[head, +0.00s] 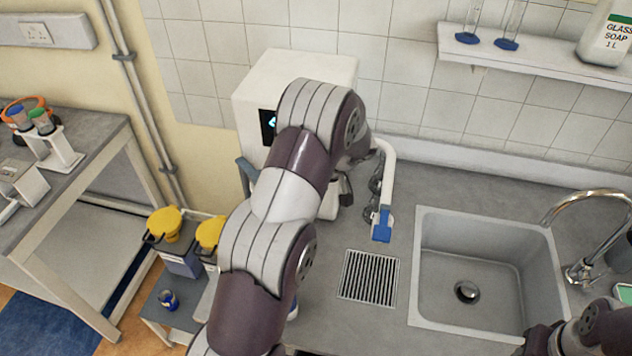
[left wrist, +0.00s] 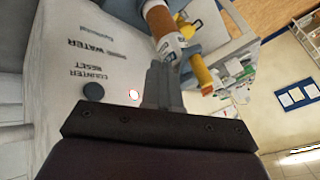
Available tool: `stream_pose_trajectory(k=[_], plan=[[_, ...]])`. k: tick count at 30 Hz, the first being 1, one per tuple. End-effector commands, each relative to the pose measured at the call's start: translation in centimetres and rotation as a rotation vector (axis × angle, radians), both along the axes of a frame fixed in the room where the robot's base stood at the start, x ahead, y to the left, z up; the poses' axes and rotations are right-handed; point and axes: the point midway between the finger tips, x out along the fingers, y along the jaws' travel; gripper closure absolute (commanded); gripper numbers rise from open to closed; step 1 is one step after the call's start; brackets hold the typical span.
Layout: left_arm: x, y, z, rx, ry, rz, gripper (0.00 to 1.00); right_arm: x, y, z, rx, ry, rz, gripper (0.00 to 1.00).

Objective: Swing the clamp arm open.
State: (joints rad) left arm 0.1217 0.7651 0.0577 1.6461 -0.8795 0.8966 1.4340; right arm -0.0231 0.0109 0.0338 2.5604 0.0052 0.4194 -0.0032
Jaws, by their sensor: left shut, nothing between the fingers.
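The white machine (head: 300,75) stands on the counter against the tiled wall, with a small dark display on its front. My left arm crosses in front of it and covers much of it. A blue-grey part (head: 246,172) juts out at its left side; I cannot tell whether this is the clamp arm. In the left wrist view, my left gripper (left wrist: 163,72) is shut and empty, close to the machine's face (left wrist: 75,60), which bears "WATER" and "COUNTER RESET" lettering. A blue-grey piece (left wrist: 212,40) shows beyond the fingertips. Contact cannot be judged.
A white curved spout with a blue tip (head: 381,226) stands right of my arm. A drain grille (head: 369,277) and a sink (head: 430,240) lie on the counter. Yellow-lidded containers (head: 165,225) stand on a low stand at left. My right arm shows only at the lower right corner.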

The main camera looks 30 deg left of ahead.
Motion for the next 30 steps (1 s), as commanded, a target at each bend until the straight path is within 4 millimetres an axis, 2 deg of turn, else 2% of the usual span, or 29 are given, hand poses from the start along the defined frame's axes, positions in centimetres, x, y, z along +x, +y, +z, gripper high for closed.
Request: stream_pose_trajectory(k=[1, 9, 21, 30], plan=[[-0.8, 0.7, 1.3, 0.0, 0.003, 0.003, 1.0, 0.0, 0.0, 1.8, 0.0, -0.001, 0.0, 0.57], [-2.5, 2.3, 0.7, 0.0, 0.001, 0.002, 1.0, 0.0, 0.0, 3.0, 0.0, -0.001, 0.0, 0.57], [-2.6, 2.3, 0.4, -0.001, 0.0, -0.006, 1.0, 0.0, 0.0, 2.7, 0.0, -0.001, 0.0, 0.57], [-3.2, 2.5, 0.1, -0.001, -0.002, -0.14, 1.0, 0.0, 0.0, 0.3, 0.0, -0.001, 0.0, 0.57]])
